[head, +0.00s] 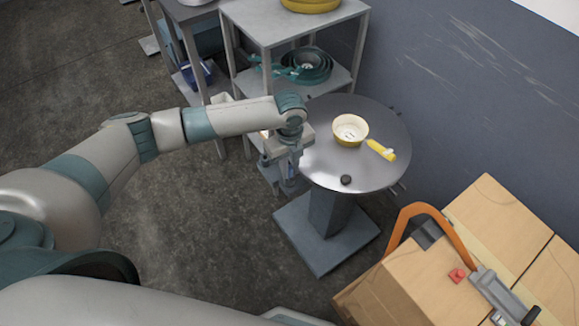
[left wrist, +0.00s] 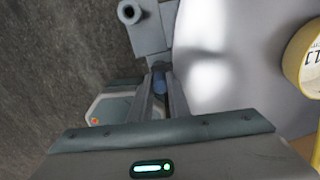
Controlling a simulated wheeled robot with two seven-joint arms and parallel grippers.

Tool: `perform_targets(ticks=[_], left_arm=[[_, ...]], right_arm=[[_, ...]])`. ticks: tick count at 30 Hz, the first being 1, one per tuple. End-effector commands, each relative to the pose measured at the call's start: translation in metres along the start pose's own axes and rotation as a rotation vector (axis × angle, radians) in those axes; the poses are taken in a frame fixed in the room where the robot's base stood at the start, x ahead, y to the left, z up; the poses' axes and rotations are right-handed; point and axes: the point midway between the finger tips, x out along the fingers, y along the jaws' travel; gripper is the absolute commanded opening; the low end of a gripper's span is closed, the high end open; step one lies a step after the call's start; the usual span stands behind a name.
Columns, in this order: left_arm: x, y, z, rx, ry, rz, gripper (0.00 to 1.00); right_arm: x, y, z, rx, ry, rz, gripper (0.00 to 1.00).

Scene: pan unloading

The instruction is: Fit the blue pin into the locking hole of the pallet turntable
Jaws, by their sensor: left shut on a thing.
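The pallet turntable is a round grey metal disc (head: 325,120) on a square pedestal (head: 328,212). My left gripper (head: 289,182) points down beside the disc's left edge. In the left wrist view, the gripper (left wrist: 160,92) is shut on the blue pin (left wrist: 160,82), whose blue end shows between the fingers. The fingers hide much of the pin. Ahead of it are a grey bracket (left wrist: 148,38) and a round part with a dark opening (left wrist: 129,12). I cannot tell whether that opening is the locking hole. The pin appears apart from it. My right gripper is not in view.
A grey shelf (head: 270,22) stands behind. Floor left of the pedestal is clear.

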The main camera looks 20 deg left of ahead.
Motion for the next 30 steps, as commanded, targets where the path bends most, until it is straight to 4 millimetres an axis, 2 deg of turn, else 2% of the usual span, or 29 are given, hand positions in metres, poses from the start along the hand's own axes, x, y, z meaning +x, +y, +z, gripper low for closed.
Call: perform_targets(ticks=[12, 18, 19, 21, 30], left_arm=[[0.005, 0.0, 0.0, 0.0, 0.0, 0.0, 0.0], [0.006, 0.0, 0.0, 0.0, 0.0, 0.0, 0.0], [0.006, 0.0, 0.0, 0.0, 0.0, 0.0, 0.23], [0.006, 0.0, 0.0, 0.0, 0.0, -0.001, 0.38], [0.005, -0.003, 0.0, 0.001, 0.0, -0.008, 0.38]], right_arm=[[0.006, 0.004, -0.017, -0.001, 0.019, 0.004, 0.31], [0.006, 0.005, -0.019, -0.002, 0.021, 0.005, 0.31], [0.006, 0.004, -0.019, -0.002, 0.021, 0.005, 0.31], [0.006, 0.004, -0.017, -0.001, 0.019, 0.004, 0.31], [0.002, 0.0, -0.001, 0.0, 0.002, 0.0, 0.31]])
